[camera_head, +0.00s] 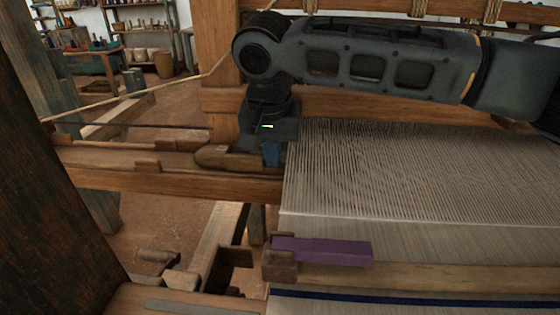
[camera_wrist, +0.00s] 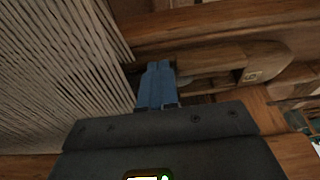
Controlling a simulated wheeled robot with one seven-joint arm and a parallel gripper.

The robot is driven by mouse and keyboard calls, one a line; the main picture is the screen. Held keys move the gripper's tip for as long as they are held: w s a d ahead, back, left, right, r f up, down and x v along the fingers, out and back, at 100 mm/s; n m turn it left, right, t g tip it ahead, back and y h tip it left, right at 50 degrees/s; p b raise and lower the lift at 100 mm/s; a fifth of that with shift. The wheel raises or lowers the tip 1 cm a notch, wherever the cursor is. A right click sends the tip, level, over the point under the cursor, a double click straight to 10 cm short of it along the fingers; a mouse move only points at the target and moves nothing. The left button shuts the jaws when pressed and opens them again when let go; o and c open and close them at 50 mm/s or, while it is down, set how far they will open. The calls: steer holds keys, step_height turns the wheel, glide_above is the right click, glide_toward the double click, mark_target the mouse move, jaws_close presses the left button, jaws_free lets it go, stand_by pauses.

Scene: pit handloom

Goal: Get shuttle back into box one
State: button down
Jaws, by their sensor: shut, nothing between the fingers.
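The wooden shuttle (camera_head: 228,157), boat-shaped with a rounded end, lies on the wooden beam just left of the warp threads. In the wrist view the shuttle (camera_wrist: 262,60) shows its rounded end with a small eye at the right. My gripper (camera_head: 271,155) points down at the shuttle's right end, beside the warp edge. Its blue fingers (camera_wrist: 158,84) are together with nothing between them; whether they touch the shuttle is unclear. A trough-like stretch of the beam (camera_head: 110,157), with low wooden blocks, extends left of the shuttle. I cannot tell whether this is box one.
The pale warp (camera_head: 400,170) fills the right side, close to my gripper. A purple block (camera_head: 322,250) lies on the front beam (camera_head: 450,277). A thick dark post (camera_head: 45,190) stands at left, and a rope (camera_head: 135,95) crosses above the beam.

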mark_target(251, 167)
steer(key=shift+f, duration=0.3)
steer(key=shift+f, duration=0.3)
steer(key=shift+w+a+p, duration=0.2)
steer(key=shift+a+p, duration=0.05)
steer(key=shift+a, duration=0.85)
steer(key=shift+w+a+p, duration=0.15)
steer(key=shift+a+p, duration=0.05)
steer(key=shift+a, duration=0.9)
steer(key=shift+a+f, duration=0.1)
steer(key=shift+w+a+p, duration=0.2)
steer(key=shift+a+p, duration=0.1)
steer(key=shift+a, duration=0.75)
steer(key=shift+w+a+p, duration=0.2)
steer(key=shift+a+p, duration=0.05)
steer(key=shift+a, duration=0.8)
steer(key=shift+a, duration=0.1)
steer(key=shift+w+a+p, duration=0.2)
steer(key=shift+a, duration=0.85)
steer(key=shift+w+a+p, duration=0.15)
steer(key=shift+w+a, duration=0.05)
steer(key=shift+a, duration=0.85)
steer(key=shift+a, duration=0.15)
